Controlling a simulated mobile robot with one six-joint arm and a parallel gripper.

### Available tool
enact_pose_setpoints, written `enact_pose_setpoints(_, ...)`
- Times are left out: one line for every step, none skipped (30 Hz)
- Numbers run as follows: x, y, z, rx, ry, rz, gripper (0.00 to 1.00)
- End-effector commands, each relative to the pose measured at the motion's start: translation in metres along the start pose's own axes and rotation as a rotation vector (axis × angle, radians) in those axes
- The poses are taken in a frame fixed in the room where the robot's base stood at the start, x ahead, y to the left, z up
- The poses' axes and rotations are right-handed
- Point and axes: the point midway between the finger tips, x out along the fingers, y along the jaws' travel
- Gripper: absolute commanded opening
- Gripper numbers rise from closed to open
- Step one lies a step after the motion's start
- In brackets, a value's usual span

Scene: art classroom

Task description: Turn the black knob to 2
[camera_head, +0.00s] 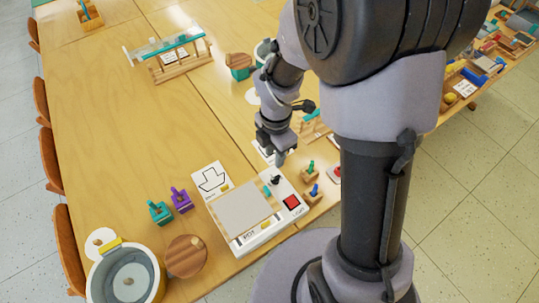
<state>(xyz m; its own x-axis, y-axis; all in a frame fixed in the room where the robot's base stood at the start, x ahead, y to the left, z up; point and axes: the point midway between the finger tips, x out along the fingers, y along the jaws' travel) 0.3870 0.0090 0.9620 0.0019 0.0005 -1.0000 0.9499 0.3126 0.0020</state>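The black knob (275,180) stands up from the back corner of a white box (240,245) on the wooden table. The box has a grey panel (241,208) and a red button (291,202) on its right side. The knob's scale and the number it points to are too small to read. My gripper (281,160) points down just behind and above the knob. It appears apart from the knob, but the exact gap is unclear. The fingers look close together, and I cannot tell whether they are open or shut.
Small wooden blocks with a green peg (311,168) and a blue peg (315,190) stand right of the box. Teal (160,211) and purple (181,200) pieces stand left. A round tub (127,278) is front left. The table's left middle is clear.

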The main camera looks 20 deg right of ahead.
Motion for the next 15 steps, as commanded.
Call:
enact_pose_setpoints(0.023, -0.001, 0.000, -0.001, 0.001, -0.005, 0.32)
enact_pose_setpoints(0.033, -0.002, -0.001, 0.000, 0.001, -0.006, 0.32)
enact_pose_setpoints(0.045, -0.002, -0.001, 0.002, 0.001, -0.005, 0.32)
enact_pose_setpoints(0.054, -0.002, -0.001, 0.002, 0.001, -0.004, 0.32)
enact_pose_setpoints(0.063, -0.002, -0.001, 0.002, 0.002, -0.005, 0.32)
enact_pose_setpoints(0.075, -0.002, -0.001, 0.002, 0.001, -0.004, 0.32)
enact_pose_setpoints(0.083, -0.002, -0.001, 0.001, 0.001, -0.004, 0.32)
enact_pose_setpoints(0.090, -0.001, 0.000, 0.002, 0.001, -0.003, 0.32)
enact_pose_setpoints(0.099, -0.001, 0.000, 0.003, 0.001, -0.003, 0.32)
enact_pose_setpoints(0.105, -0.001, 0.000, 0.003, 0.001, -0.002, 0.32)
enact_pose_setpoints(0.110, -0.001, 0.000, 0.004, 0.001, -0.002, 0.32)
enact_pose_setpoints(0.116, -0.001, 0.000, 0.003, 0.000, -0.001, 0.32)
enact_pose_setpoints(0.119, -0.001, 0.000, 0.004, 0.000, -0.001, 0.32)
enact_pose_setpoints(0.122, -0.001, 0.000, 0.004, 0.000, -0.001, 0.32)
enact_pose_setpoints(0.125, -0.001, 0.000, 0.003, 0.000, 0.000, 0.32)
